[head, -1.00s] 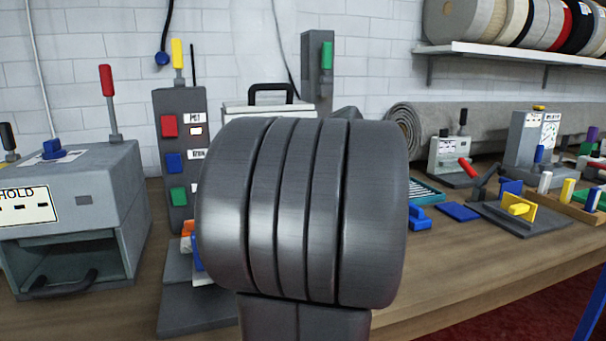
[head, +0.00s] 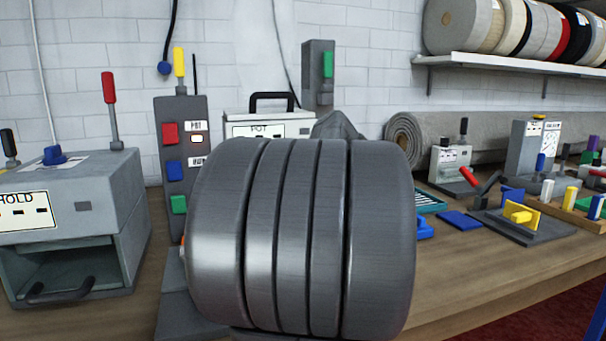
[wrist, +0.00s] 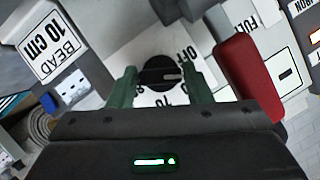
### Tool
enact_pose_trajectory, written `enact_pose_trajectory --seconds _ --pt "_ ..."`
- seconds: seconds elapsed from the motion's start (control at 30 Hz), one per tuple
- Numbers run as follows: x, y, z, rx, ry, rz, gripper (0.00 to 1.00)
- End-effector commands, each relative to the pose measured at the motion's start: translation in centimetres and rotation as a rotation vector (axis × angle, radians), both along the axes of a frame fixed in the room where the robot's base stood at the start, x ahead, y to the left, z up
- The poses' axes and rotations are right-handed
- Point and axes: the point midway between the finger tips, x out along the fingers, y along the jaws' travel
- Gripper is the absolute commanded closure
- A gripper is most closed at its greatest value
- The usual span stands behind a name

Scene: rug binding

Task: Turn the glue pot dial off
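The glue pot's round black dial (wrist: 160,74) shows in the wrist view on a white printed face. Its pale pointer mark points to the right in that picture. The word OFF (wrist: 188,54) is printed to its upper right, and numbers are printed below it, partly hidden. My gripper (wrist: 160,72) is open, with one green finger on each side of the dial; I cannot tell whether they touch it. In the head view, the white box marked POT (head: 268,129), with a black handle on top, stands behind my arm. My arm hides the dial and gripper there.
A red handle (wrist: 248,75) is close to the right finger in the wrist view. A grey panel with coloured buttons (head: 181,150) stands left of the pot. A rolled grey rug (head: 405,134) lies to its right. Bench tools (head: 520,215) fill the right side.

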Motion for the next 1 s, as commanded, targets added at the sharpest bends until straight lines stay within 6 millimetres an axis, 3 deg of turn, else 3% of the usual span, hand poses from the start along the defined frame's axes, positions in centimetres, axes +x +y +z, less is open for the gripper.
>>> enact_pose_trajectory --seconds 0.07,0.47,1.0 --pt "0.0 0.0 0.0 0.0 0.0 0.0 0.38" --pt "-0.6 -0.4 0.4 0.001 -0.003 -0.003 0.38" --pt "-9.4 -5.5 4.0 -0.001 -0.003 -0.006 0.38"
